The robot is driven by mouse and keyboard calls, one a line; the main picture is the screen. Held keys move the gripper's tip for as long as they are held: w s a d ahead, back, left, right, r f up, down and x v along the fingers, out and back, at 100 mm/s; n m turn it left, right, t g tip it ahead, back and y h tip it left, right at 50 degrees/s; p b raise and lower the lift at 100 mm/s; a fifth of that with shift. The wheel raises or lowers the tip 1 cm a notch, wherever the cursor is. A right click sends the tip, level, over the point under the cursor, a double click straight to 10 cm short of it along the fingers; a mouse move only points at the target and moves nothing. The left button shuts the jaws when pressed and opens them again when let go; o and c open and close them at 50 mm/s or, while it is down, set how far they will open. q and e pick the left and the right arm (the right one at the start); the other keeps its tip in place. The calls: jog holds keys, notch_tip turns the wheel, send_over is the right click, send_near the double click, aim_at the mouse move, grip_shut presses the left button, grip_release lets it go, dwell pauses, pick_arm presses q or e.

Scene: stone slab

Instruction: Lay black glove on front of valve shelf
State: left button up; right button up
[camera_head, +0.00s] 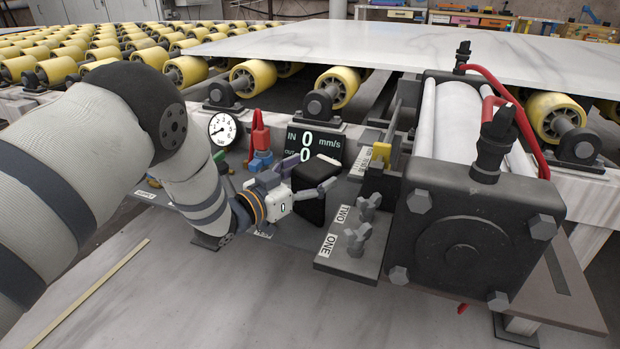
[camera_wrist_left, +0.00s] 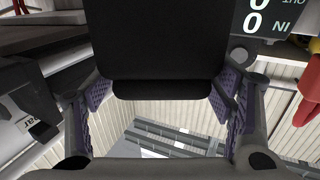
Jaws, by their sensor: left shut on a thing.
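My left gripper (camera_head: 306,184) is shut on a smooth black block-like thing (camera_head: 318,196), which I take to be the black glove. In the left wrist view the black thing (camera_wrist_left: 160,45) fills the space between the purple finger pads of my left gripper (camera_wrist_left: 160,97). It is held upright in front of the speed display and over the grey valve shelf (camera_head: 290,228); whether it touches the shelf is not clear. Behind the gripper stand a red valve (camera_head: 260,135) and a blue one (camera_head: 261,160). My right gripper is not in view.
A round gauge (camera_head: 222,130) and the speed display (camera_head: 312,148) stand behind. To the right are wing bolts (camera_head: 362,225) on a plate marked ONE and TWO, and a large dark roller housing (camera_head: 465,235). A stone slab (camera_head: 440,55) lies on yellow rollers at the back.

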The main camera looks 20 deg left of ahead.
pick_arm(q)
jog(key=shift+r, duration=0.15)
jog(key=o, duration=0.8)
jog(key=shift+f, duration=0.2)
jog(key=o, duration=0.4)
jog(key=shift+c, duration=0.2)
jog(key=shift+r, duration=0.1)
